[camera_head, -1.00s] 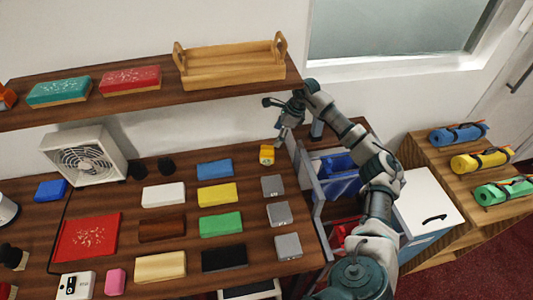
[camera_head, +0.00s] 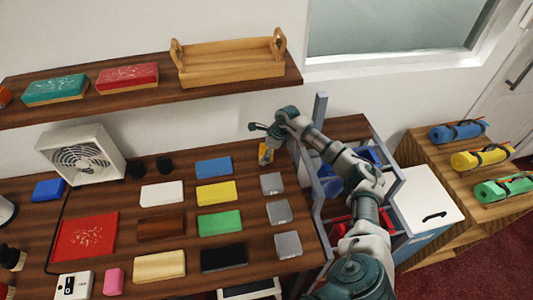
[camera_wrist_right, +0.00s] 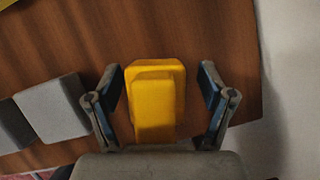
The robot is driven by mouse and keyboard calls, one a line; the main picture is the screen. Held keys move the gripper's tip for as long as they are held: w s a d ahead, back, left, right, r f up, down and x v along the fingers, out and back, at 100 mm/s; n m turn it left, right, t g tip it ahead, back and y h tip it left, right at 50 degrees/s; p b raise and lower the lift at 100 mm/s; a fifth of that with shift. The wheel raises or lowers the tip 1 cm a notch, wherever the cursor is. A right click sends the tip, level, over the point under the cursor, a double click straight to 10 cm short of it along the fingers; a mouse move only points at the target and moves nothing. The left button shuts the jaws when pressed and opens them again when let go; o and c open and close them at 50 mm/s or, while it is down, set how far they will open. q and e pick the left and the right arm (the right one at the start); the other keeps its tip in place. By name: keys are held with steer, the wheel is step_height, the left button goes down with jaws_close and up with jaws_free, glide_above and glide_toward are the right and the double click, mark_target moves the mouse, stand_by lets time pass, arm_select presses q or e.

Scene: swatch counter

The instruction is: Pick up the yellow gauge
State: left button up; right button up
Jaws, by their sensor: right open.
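The yellow gauge (camera_head: 264,154) stands near the back right of the counter, partly hidden by my right gripper in the head view. In the right wrist view the yellow gauge (camera_wrist_right: 154,98) lies between the two open fingers, with a gap on each side. My right gripper (camera_head: 264,142) is open and close above the gauge; its fingers also show in the wrist view (camera_wrist_right: 160,105). I cannot tell the exact height of the fingertips over the counter. My left gripper is not in view.
Grey blocks (camera_head: 272,184) stand in a column in front of the gauge. Colored swatches, such as a yellow one (camera_head: 217,193), fill the middle. A blue-grey frame (camera_head: 308,195) edges the counter on the right. A shelf (camera_head: 140,97) with a wooden tray (camera_head: 230,66) hangs behind.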

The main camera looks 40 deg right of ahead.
steer(key=shift+a+r, duration=0.15)
steer(key=shift+a, duration=0.05)
steer(key=c, duration=1.5)
steer(key=shift+o, duration=0.2)
step_height(320, 180, up, 10)
steer(key=shift+r+p, duration=0.1)
steer(key=shift+p, duration=0.2)
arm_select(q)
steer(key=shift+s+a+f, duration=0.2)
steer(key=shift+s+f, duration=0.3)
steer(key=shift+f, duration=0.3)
arm_select(e)
steer(key=shift+d, duration=0.1)
